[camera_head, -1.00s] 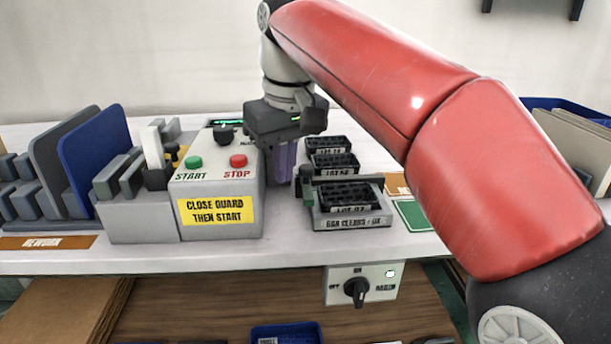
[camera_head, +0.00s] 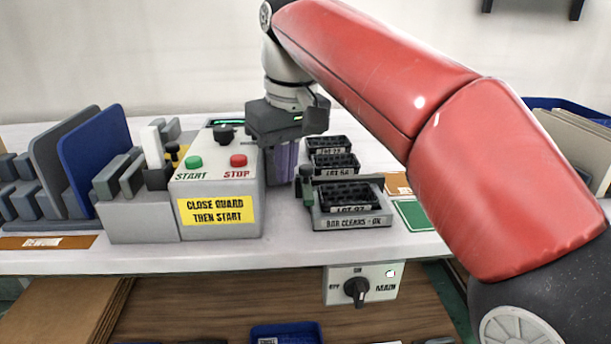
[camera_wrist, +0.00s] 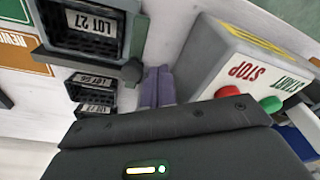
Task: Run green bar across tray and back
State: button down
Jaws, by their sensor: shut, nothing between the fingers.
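The green bar (camera_head: 307,193) shows as a narrow green upright with a dark rounded knob at the left end of the front tray's fixture. The front tray (camera_head: 347,194), marked LOT 27, is black with rows of pockets and sits in a grey fixture (camera_head: 350,222) reading BAR CLEARS = OK. In the wrist view, the tray (camera_wrist: 85,42) is at upper left, with a grey crosspiece along its edge. My gripper (camera_head: 283,178) points down, shut and empty, between the control box and the bar. Its purple fingers (camera_wrist: 156,86) are near the knob; contact cannot be told.
The control box (camera_head: 215,205), with green START and red STOP buttons, stands close to the left of my gripper. Two more black trays (camera_head: 335,162) lie behind the front one. A green card (camera_head: 414,215) lies to the right of the fixture.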

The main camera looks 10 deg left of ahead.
jog(key=shift+w+d, duration=0.5)
jog(key=shift+d, duration=1.6)
jog(key=shift+w+d, duration=0.5)
jog(key=shift+d, duration=1.55)
jog(key=shift+w+d, duration=0.5)
jog(key=shift+d, duration=1.6)
jog(key=shift+a, duration=0.1)
jog(key=shift+s+a+p, duration=0.15)
jog(key=shift+a+p, duration=0.15)
notch_tip(320, 180, up, 7)
jog(key=p, duration=0.3)
